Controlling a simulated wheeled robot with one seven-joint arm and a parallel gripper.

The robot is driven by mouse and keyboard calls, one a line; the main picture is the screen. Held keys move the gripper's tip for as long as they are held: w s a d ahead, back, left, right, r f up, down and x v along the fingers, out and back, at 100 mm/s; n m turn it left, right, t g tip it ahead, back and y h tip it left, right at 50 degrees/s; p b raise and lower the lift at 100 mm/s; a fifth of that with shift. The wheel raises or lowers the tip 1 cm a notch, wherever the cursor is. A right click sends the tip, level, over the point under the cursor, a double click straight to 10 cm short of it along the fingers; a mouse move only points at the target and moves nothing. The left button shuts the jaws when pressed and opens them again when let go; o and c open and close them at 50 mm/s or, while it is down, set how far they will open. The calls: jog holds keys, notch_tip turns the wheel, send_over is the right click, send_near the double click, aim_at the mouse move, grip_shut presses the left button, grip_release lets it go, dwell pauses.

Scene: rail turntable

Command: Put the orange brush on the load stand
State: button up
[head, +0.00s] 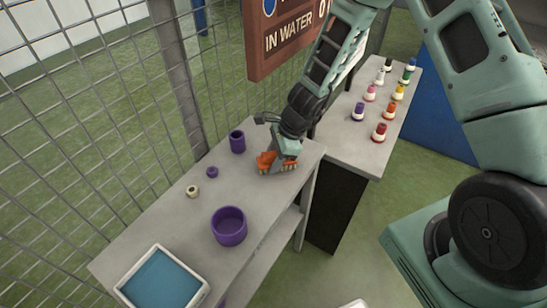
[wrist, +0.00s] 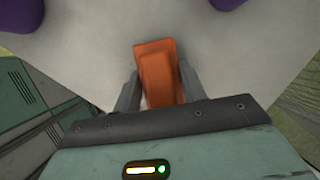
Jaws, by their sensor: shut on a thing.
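The orange brush (head: 266,160) is at the far right end of the grey table (head: 190,225) in the head view. My gripper (head: 279,157) is directly over it, shut on it. In the wrist view, the brush (wrist: 157,68) lies between the two dark fingers of my gripper (wrist: 157,92), with the pale tabletop beneath. I cannot tell whether the brush touches the table. Nothing in view is clearly marked as the load stand.
A purple bowl (head: 229,225), purple cup (head: 237,142), small purple ring (head: 212,172), cream nut-like piece (head: 193,191) and blue-floored tray (head: 125,290) are on the table. Several coloured bottles (head: 379,132) stand on a bench behind. A wire fence (head: 90,120) runs along the left; a sign (head: 262,50) hangs above.

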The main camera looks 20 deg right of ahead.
jog(key=shift+f, duration=0.1)
jog(key=shift+f+b, duration=0.15)
jog(key=shift+b, duration=0.15)
jog(key=o, duration=0.9)
jog(key=shift+r, duration=0.2)
jog(key=shift+r+p, duration=0.3)
jog(key=shift+p, duration=0.1)
jog(key=p+v, duration=0.1)
jog(key=v, duration=1)
jog(key=shift+s+d+r+p, duration=0.1)
jog(key=shift+d+r+p, duration=0.1)
jog(key=shift+p, duration=0.1)
